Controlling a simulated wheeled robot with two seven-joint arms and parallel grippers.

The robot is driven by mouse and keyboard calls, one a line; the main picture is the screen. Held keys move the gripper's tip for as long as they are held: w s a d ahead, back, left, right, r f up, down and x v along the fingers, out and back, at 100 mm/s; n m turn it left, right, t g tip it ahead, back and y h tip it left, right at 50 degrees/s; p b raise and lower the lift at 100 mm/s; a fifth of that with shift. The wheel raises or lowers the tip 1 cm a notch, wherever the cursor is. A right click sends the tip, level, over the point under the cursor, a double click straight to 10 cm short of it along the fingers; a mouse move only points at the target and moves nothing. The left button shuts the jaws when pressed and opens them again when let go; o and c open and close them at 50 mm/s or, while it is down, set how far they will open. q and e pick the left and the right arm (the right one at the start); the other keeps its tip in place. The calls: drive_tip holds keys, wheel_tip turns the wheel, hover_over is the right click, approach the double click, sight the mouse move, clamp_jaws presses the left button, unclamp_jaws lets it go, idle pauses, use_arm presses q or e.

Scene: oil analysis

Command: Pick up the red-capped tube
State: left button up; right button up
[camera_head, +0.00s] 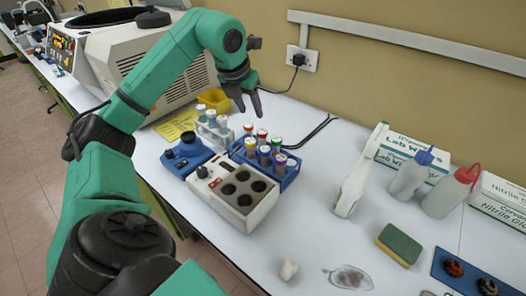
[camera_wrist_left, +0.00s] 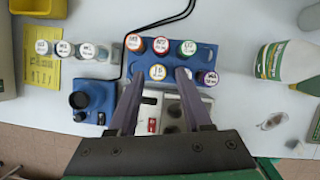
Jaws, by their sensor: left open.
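The red-capped tube (camera_wrist_left: 161,45) stands upright in the back row, middle, of a blue rack (camera_head: 292,176). It also shows in the head view (camera_head: 262,134). Other tubes with differently coloured caps stand around it, including a yellow-capped one in front. My left gripper (camera_head: 249,107) is open and empty, pointing down above the back left of the rack in the head view. In the left wrist view its two fingers (camera_wrist_left: 157,80) are apart, with their tips short of the red cap in the picture. My right gripper is not in view.
A small rack with white-capped tubes (camera_head: 211,118) stands left of the blue rack. A white block with dark wells (camera_head: 240,188) and a blue device (camera_head: 187,147) stand in front. A white bottle (camera_head: 355,180) is to the right.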

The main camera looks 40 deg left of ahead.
use_arm(q)
drive_tip(key=p, duration=0.1)
approach(261, 132)
drive_tip(key=f, duration=0.2)
drive_tip(key=p+x, duration=0.1)
drive_tip(key=x, duration=0.1)
drive_tip(key=p+x, duration=0.1)
drive_tip(key=x, duration=0.2)
drive_tip(key=p+x, duration=0.2)
drive_tip(key=x, duration=0.1)
drive_tip(key=shift+w+f, duration=0.1)
drive_tip(key=shift+w, duration=0.3)
drive_tip(key=shift+w+a+f, duration=0.1)
drive_tip(key=shift+w+f, duration=0.05)
drive_tip(key=shift+f, duration=0.3)
drive_tip(key=shift+r, duration=0.1)
clamp_jaws()
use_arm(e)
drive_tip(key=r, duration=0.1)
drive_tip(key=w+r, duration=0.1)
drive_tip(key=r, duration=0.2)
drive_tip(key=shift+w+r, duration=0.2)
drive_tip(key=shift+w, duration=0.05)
